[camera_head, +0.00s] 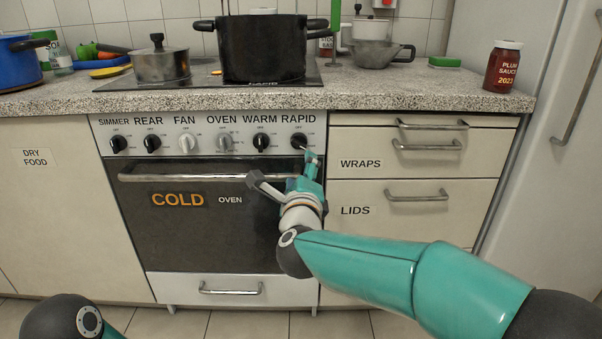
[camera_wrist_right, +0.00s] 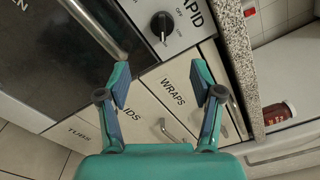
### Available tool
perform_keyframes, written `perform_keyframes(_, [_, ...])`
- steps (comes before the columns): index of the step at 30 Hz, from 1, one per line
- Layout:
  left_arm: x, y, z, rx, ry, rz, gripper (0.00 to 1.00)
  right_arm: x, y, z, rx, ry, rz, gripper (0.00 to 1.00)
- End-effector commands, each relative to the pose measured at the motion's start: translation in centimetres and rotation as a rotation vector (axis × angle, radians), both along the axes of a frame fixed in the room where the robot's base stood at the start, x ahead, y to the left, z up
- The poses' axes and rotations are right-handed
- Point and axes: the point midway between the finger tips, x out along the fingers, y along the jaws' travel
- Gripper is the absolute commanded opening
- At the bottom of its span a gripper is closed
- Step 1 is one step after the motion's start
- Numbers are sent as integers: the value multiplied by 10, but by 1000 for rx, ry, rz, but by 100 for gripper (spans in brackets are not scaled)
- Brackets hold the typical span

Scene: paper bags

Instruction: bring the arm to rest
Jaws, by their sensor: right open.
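My right gripper (camera_head: 281,168) is in front of the oven, below the knob labelled RAPID (camera_head: 299,141). Its two fingers are spread apart with nothing between them. In the right wrist view the open fingers (camera_wrist_right: 160,78) show against the drawers, and the RAPID knob (camera_wrist_right: 160,24) lies beyond the fingertips, apart from them. My right arm (camera_head: 375,270) reaches in from the lower right. Of my left arm only a dark joint and a bit of teal link (camera_head: 70,318) show at the lower left; its gripper is out of the picture.
The oven (camera_head: 190,240) has a bar handle (camera_head: 190,176) close to my gripper. Drawers labelled WRAPS (camera_head: 455,163) and LIDS (camera_head: 455,212) are shut. On the counter stand a black pot (camera_head: 262,50), a steel saucepan (camera_head: 160,66) and a plum sauce jar (camera_head: 502,67).

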Motion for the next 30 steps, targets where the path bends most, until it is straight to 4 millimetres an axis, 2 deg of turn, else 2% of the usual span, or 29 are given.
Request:
perform_keyframes(5, [0,0,-1,0,0,0,46,0,-1,0,0,1,-1,66])
perform_keyframes(8, [0,0,0,0,0,0,46,4,-10,-3,0,6,-16,66])
perform_keyframes(11, [0,0,1,0,0,0,46,15,-33,-19,-6,32,-55,66])
perform_keyframes(13, [0,0,1,0,0,0,46,26,-58,-41,-15,64,-95,66])
perform_keyframes(16, [0,0,3,0,0,0,46,35,-96,-93,-50,150,-148,66])
perform_keyframes(18, [0,0,4,0,0,0,46,34,-122,-140,-95,226,-167,66])
perform_keyframes(22, [0,0,5,0,0,0,46,17,-160,-232,-212,394,-146,66])
perform_keyframes(24, [0,0,6,0,0,0,46,-2,-175,-281,-292,493,-104,66])
perform_keyframes(26, [0,0,7,0,0,0,46,-22,-185,-321,-366,579,-49,66])
perform_keyframes(27, [0,0,7,0,0,0,46,-39,-189,-347,-419,637,-3,66])
perform_keyframes(29, [0,0,8,0,0,0,46,-67,-193,-384,-494,722,79,66])
perform_keyframes(30, [0,0,8,0,0,0,46,-88,-194,-406,-545,777,144,66])
